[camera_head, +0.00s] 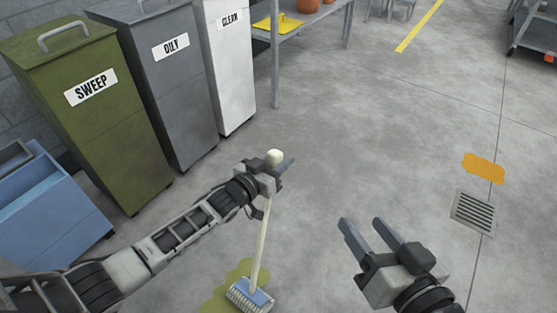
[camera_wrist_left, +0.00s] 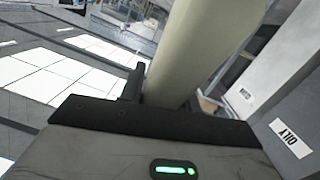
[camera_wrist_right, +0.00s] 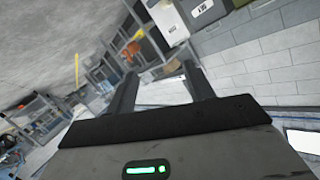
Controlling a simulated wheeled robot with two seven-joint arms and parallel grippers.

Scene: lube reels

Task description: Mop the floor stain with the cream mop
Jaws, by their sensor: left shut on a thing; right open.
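The cream mop (camera_head: 262,238) stands nearly upright with its blue-and-white head (camera_head: 250,296) on the floor. My left gripper (camera_head: 277,170) is shut on the handle near its top knob. In the left wrist view the thick cream handle (camera_wrist_left: 200,50) rises through the jaws. An olive-yellow stain (camera_head: 236,283) lies under and around the mop head at the bottom of the head view. A second, orange stain (camera_head: 484,168) lies at the right, beyond the drain. My right gripper (camera_head: 366,238) is open and empty above the floor; its spread fingers show in the right wrist view (camera_wrist_right: 158,88).
Three bins stand along the left: green SWEEP (camera_head: 100,120), grey OILY (camera_head: 170,85) and white CLEAN (camera_head: 232,65). A blue container (camera_head: 55,210) is in front of them. A floor drain (camera_head: 473,212) is at right. The middle floor is clear.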

